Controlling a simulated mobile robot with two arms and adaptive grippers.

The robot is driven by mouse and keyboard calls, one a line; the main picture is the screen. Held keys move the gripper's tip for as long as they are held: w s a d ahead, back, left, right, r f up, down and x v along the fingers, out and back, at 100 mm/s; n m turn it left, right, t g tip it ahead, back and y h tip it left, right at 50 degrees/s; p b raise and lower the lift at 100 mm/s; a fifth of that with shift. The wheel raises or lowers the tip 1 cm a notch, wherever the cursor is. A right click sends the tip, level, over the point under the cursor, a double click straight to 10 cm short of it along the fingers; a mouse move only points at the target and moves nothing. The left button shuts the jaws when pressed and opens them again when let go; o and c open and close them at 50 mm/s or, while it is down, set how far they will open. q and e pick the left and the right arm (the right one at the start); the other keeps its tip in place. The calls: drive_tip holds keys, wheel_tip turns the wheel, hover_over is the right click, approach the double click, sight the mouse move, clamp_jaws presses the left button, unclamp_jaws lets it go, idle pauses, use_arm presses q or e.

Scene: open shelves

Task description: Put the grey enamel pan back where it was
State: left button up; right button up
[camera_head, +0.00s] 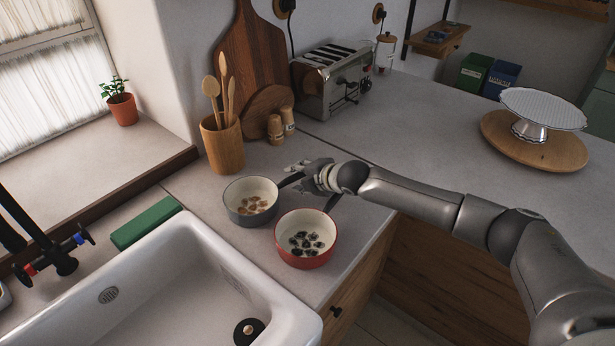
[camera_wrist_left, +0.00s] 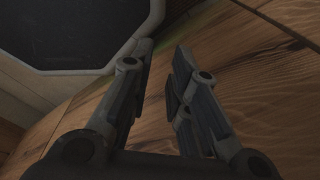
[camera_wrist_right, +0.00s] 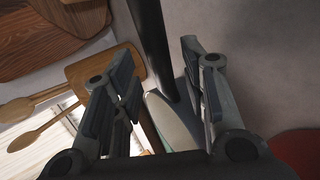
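The grey enamel pan (camera_head: 236,213) stands on the worktop beside the sink, with several small brown pieces inside. Its dark handle points up and right toward my right gripper (camera_head: 296,172). In the right wrist view the dark handle (camera_wrist_right: 152,40) lies between the two spread fingers of my right gripper (camera_wrist_right: 157,55), with gaps visible on both sides. A red pan (camera_head: 308,262) with several dark pieces stands close by at the lower right. My left gripper (camera_wrist_left: 164,50) is outside the head view; its fingers are apart and empty in front of a wooden surface.
The white sink (camera_head: 180,290) and a green block (camera_head: 146,222) are left of the pans. A wooden utensil pot (camera_head: 222,145), two shakers (camera_head: 282,124) and a toaster (camera_head: 332,82) stand behind. The worktop (camera_head: 425,125) to the right is largely clear up to the cake stand (camera_head: 540,108).

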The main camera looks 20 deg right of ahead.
drive_tip(key=b+v, duration=0.1)
drive_tip(key=v, duration=1.1)
drive_tip(key=shift+a, duration=0.1)
